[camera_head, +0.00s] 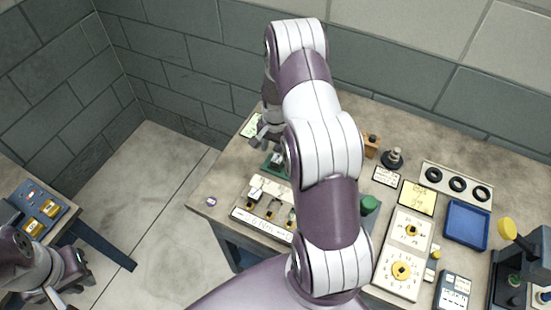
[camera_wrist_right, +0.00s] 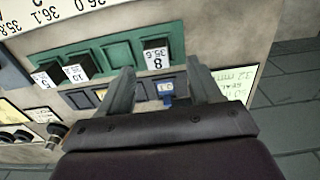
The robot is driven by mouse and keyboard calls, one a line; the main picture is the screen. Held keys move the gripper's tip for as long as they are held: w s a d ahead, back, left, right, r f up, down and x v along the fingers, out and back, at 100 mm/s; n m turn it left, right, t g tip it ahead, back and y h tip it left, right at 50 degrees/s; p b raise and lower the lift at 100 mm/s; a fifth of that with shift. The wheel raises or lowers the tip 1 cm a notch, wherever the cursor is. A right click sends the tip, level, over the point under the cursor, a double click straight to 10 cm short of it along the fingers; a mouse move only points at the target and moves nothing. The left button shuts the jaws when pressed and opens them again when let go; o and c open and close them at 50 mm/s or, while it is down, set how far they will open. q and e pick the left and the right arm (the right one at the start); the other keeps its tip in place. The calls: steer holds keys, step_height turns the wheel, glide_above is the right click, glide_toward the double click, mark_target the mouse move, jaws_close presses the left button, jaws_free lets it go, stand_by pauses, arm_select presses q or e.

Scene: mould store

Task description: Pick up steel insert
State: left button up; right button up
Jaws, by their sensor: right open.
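In the right wrist view a green rack (camera_wrist_right: 112,55) has several pockets, some holding dark blocks with white number labels, such as the block marked 8 (camera_wrist_right: 156,58). Beside it a grey-blue rack (camera_wrist_right: 80,98) has smaller pockets; one holds a blue tagged piece (camera_wrist_right: 166,90). I cannot tell which piece is the steel insert. My right gripper (camera_wrist_right: 163,88) is open, its fingers either side of the blue piece in the picture; contact cannot be told. In the head view my right gripper (camera_head: 266,132) is over the green rack (camera_head: 276,163). My left gripper (camera_head: 68,282) is at bottom left, away from the workbench.
The workbench (camera_head: 222,190) also bears a blue tray (camera_head: 467,225), a panel with three black rings (camera_head: 457,184), a yellow note (camera_head: 417,198) and a dial board (camera_head: 406,250). Open floor (camera_head: 150,190) lies between.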

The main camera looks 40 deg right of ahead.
mark_target(277, 158)
steer(key=f, duration=0.1)
steer(key=f+p, duration=0.2)
steer(key=f, duration=0.1)
steer(key=shift+s, duration=0.25)
steer(key=shift+d+f, duration=0.15)
steer(key=shift+f, duration=0.35)
steer(key=shift+r, duration=0.1)
steer(key=c, duration=0.9)
steer(key=shift+w, duration=0.1)
jaws_close()
steer(key=shift+r+b, duration=0.5)
steer(key=shift+r, duration=0.1)
step_height(277, 158, up, 3)
steer(key=shift+f+b, duration=0.1)
steer(key=shift+b, duration=0.6)
steer(key=s+d+r+b, duration=0.2)
steer(key=s+d+r, duration=0.2)
steer(key=s+r, duration=0.3)
steer(key=shift+s+b, duration=0.35)
steer(key=shift+s, duration=1.6)
